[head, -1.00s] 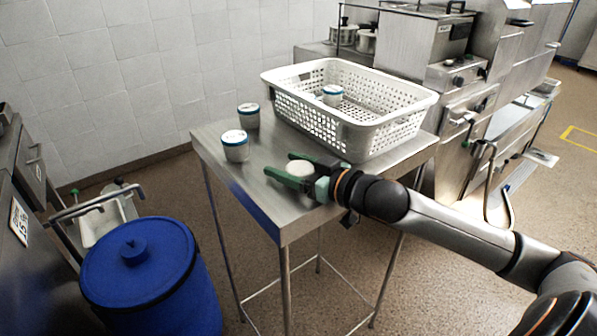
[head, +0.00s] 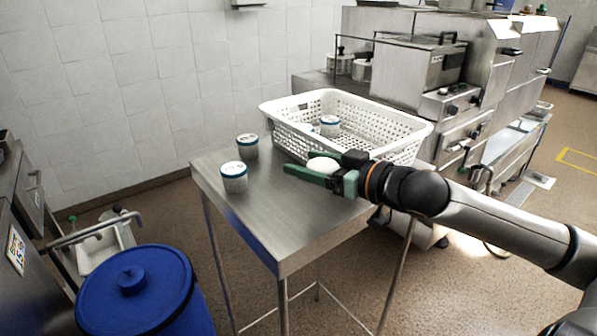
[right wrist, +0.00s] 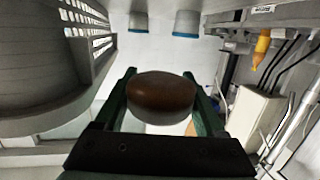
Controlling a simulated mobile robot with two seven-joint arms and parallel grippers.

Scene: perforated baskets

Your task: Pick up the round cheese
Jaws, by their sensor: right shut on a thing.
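The round cheese (head: 322,165) looks pale on top in the head view and dark brown in the shaded right wrist view (right wrist: 161,95). My right gripper (head: 308,164) is shut on it, one green finger on each side. It holds the cheese above the steel table (head: 290,225), in front of the white basket. In the right wrist view the cheese sits between the two fingers (right wrist: 160,82). My left gripper is not in view.
A white perforated basket (head: 390,142) stands at the table's back right, with blue-rimmed tubs (head: 329,126) inside. Two more tubs (head: 234,178) (head: 247,147) stand on the table's left. A blue lidded bin (head: 135,285) is front left. The table's front is clear.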

